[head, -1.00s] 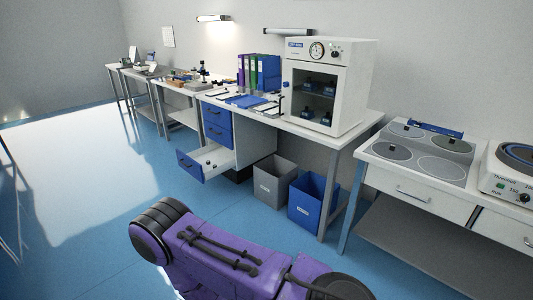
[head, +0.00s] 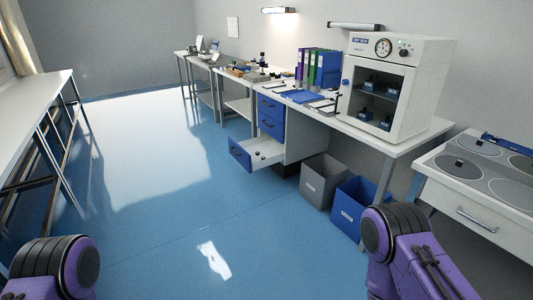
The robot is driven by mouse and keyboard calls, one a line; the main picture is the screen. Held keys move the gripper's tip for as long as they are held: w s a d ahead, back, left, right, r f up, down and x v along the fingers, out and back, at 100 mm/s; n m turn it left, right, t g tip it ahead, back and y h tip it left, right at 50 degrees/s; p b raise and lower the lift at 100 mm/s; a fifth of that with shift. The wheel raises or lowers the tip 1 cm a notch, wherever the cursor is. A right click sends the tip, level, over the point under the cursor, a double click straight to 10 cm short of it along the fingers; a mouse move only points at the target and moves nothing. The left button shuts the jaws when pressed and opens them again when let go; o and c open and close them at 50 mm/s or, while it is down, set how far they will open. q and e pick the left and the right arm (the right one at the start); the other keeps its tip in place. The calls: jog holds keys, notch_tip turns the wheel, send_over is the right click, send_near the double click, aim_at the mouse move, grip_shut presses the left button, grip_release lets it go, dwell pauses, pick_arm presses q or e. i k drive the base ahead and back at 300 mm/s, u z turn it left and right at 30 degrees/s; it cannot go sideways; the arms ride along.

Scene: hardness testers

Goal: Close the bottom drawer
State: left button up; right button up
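The bottom drawer (head: 240,154) of the blue-fronted drawer unit stands pulled out, low under the long bench. Its front is blue with a dark handle, its inside is white, and a few small dark items lie in it. The two drawers above it, the top drawer (head: 271,107) and the middle drawer (head: 270,125), are shut. Parts of my two purple and black arms show at the bottom left and bottom right, well short of the drawer. Neither gripper is in the picture.
A grey bin (head: 322,180) and a blue bin (head: 352,207) stand on the floor right of the drawer unit. A white bench (head: 38,98) runs along the left. The blue floor (head: 190,215) before the drawer is clear. A white oven cabinet (head: 398,85) stands on the bench.

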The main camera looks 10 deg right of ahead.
aim_at(244, 152)
jog(key=u, duration=0.4)
jog(key=i, duration=1.65)
jog(key=u, duration=0.3)
jog(key=i, duration=2.4)
jog(key=z, duration=1.1)
jog(key=i, duration=1.3)
jog(key=z, duration=0.6)
